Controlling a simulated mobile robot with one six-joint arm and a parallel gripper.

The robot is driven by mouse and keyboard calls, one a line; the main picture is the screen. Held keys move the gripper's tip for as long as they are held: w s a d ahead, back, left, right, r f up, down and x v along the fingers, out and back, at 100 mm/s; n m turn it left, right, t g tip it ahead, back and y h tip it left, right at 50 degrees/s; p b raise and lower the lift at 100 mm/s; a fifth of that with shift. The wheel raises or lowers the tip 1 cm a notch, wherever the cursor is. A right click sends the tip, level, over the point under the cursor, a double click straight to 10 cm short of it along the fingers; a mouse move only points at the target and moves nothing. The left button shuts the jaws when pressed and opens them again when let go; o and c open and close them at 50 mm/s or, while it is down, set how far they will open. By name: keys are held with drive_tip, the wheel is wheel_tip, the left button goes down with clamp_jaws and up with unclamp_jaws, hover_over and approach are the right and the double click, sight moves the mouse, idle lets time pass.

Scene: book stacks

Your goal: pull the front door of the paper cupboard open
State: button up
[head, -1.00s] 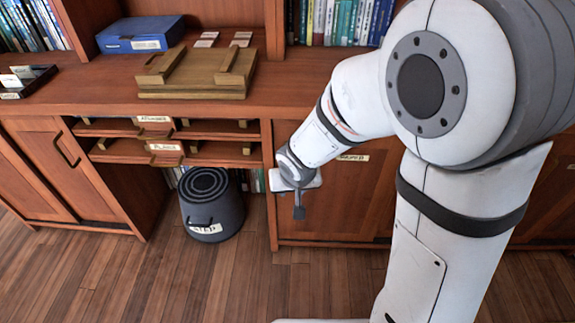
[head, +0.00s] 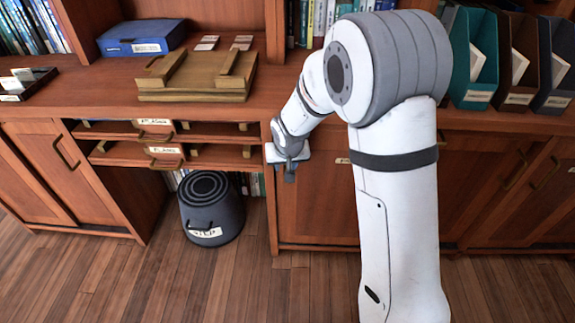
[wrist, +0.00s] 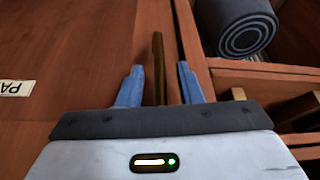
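The paper cupboard's front door (head: 318,205) is a reddish wood panel below the counter in the head view, and it looks closed. Its label (wrist: 15,88) shows only "PA" at the left of the wrist view. My gripper (head: 290,174) is at the door's upper left. In the wrist view my gripper (wrist: 160,70) has its two blue fingers apart, one on each side of the door's dark bar handle (wrist: 157,48). Gaps show between the handle and both fingers. My arm hides part of the door in the head view.
A dark step stool (head: 211,207) stands on the floor left of the door; it also shows in the wrist view (wrist: 240,25). Labelled open trays (head: 150,152) are left of the gripper. The counter above holds a wooden press-like object (head: 197,72). Floor in front of the door is clear.

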drive_tip(key=shift+c, duration=0.4)
clamp_jaws()
drive_tip(key=shift+d, duration=0.25)
drive_tip(key=shift+a, duration=0.15)
